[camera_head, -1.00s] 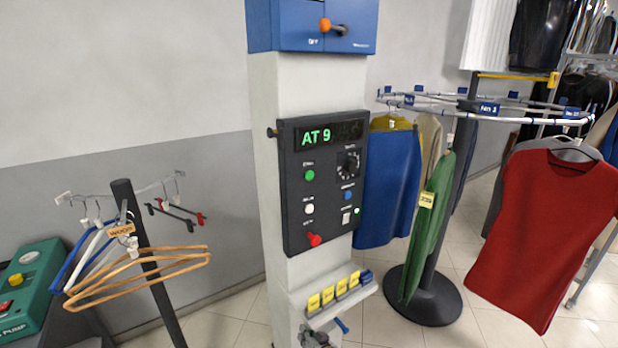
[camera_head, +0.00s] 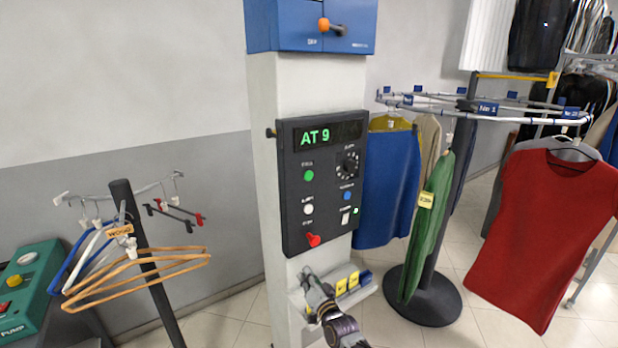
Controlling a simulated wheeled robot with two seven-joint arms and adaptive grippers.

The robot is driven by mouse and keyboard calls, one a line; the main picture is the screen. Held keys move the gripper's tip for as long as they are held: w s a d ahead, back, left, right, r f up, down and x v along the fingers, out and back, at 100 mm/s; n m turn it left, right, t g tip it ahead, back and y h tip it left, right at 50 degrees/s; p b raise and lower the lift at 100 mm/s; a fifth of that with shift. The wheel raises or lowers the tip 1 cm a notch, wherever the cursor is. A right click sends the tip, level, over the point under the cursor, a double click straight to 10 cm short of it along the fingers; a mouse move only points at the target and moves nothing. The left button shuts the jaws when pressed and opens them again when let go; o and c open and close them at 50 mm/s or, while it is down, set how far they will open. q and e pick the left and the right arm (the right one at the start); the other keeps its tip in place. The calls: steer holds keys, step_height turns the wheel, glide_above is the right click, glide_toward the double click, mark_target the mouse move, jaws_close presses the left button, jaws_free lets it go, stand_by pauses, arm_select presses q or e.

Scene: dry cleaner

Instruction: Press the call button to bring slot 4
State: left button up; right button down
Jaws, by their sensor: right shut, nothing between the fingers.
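The dark control panel (camera_head: 322,182) is on the front of the pale column (camera_head: 262,160). Its display (camera_head: 328,135) reads "AT 9" in green. A green button (camera_head: 308,175) is at the upper left, a white button (camera_head: 308,209) below it and a red knob (camera_head: 313,240) at the bottom. A black dial (camera_head: 347,166), a blue button (camera_head: 347,196) and a small switch (camera_head: 345,218) are on the right. The labels are too small to read surely. My right gripper (camera_head: 308,274) is shut and empty, below the red knob and in front of the ledge. My left gripper is out of view.
The ledge (camera_head: 298,297) holds yellow tags (camera_head: 341,287), partly hidden by my gripper. A blue box (camera_head: 312,27) with an orange-tipped lever is above the panel. A garment carousel (camera_head: 470,110) stands right; a hanger stand (camera_head: 150,255) stands left.

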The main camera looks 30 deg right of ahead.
steer(key=d+r+m+t+h, duration=0.1)
steer(key=d+r+m+t, duration=0.1)
steer(key=r, duration=0.6)
steer(key=d+r+m+t+h, duration=0.1)
steer(key=d+r+m+t, duration=0.1)
steer(key=r, duration=0.7)
steer(key=m+t+h, duration=0.3)
steer(key=m+h, duration=0.3)
glide_toward(308, 176)
steer(key=s+d+r, duration=0.5)
steer(key=s+r, duration=0.1)
steer(key=shift+s, duration=0.15)
steer(key=shift+n+y, duration=0.3)
steer(key=shift+y, duration=0.2)
steer(key=shift+h, duration=0.3)
steer(key=shift+w+a+b, duration=0.15)
steer(key=shift+w+b, duration=0.4)
steer(key=shift+w, duration=1.65)
steer(key=shift+w+a+b, duration=0.2)
steer(key=shift+w+b, duration=0.35)
steer(key=shift+w, duration=1.65)
steer(key=shift+w+a+r+b, duration=0.1)
steer(key=shift+w+b, duration=0.25)
steer(key=shift+w, duration=0.5)
steer(key=shift+s, duration=0.85)
